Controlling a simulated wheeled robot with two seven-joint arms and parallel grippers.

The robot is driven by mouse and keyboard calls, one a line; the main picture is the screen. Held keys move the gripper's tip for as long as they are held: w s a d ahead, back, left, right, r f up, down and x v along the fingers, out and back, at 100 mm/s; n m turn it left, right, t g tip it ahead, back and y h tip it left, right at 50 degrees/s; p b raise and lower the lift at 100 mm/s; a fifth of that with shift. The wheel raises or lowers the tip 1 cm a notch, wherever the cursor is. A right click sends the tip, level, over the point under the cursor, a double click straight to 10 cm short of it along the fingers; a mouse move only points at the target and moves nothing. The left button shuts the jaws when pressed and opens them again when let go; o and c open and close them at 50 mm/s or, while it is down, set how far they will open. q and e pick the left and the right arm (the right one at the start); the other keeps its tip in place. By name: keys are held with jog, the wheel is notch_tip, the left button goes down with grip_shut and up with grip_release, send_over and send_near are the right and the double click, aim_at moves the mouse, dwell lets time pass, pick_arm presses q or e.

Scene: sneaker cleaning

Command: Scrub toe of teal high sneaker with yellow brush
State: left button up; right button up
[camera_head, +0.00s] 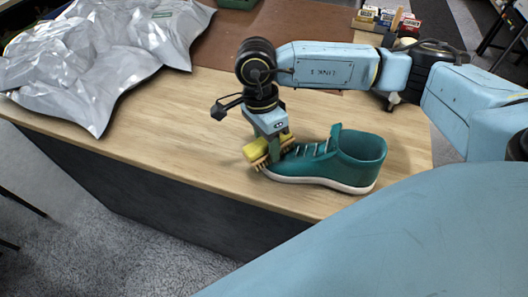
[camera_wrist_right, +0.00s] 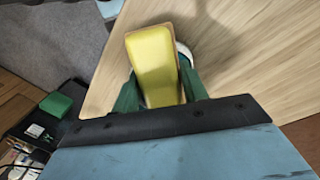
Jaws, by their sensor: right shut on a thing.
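The teal high sneaker (camera_head: 335,160) stands upright on the wooden table (camera_head: 160,125), its toe toward the left and its heel to the right. My right gripper (camera_head: 273,150) is over the toe end and shut on the yellow brush (camera_head: 257,150). The brush's bristles are down at the toe; whether they press on it is hard to tell. In the right wrist view the yellow brush (camera_wrist_right: 153,62) lies between the green fingers, and a strip of the sneaker's pale sole (camera_wrist_right: 186,55) shows behind it. Most of the toe is hidden. My left gripper is not in view.
Crumpled silver plastic bags (camera_head: 95,50) cover the table's left part. A brown mat (camera_head: 275,35) lies at the back, with small boxes (camera_head: 385,18) at the back right. The table's front edge is close to the sneaker. Bare wood is free left of the brush.

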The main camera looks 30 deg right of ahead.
jog(key=shift+w+d+f+b, duration=0.1)
jog(key=shift+w+d+b, duration=0.4)
jog(key=shift+w+d, duration=0.25)
jog(key=shift+w+d+f+b, duration=0.1)
jog(key=shift+w+d+b, duration=0.4)
jog(key=shift+d, duration=0.35)
jog(key=shift+w+d+r, duration=0.15)
jog(key=shift+w+d, duration=0.2)
jog(key=shift+w, duration=0.05)
notch_tip(320, 180, up, 6)
jog(key=w+a+p, duration=0.1)
jog(key=p, duration=0.2)
jog(key=shift+a, duration=0.1)
jog(key=r, duration=0.1)
jog(key=r+p, duration=0.1)
jog(key=r, duration=0.1)
jog(key=shift+w+a+p, duration=0.25)
jog(key=shift+w+p, duration=0.05)
jog(key=shift+f, duration=0.1)
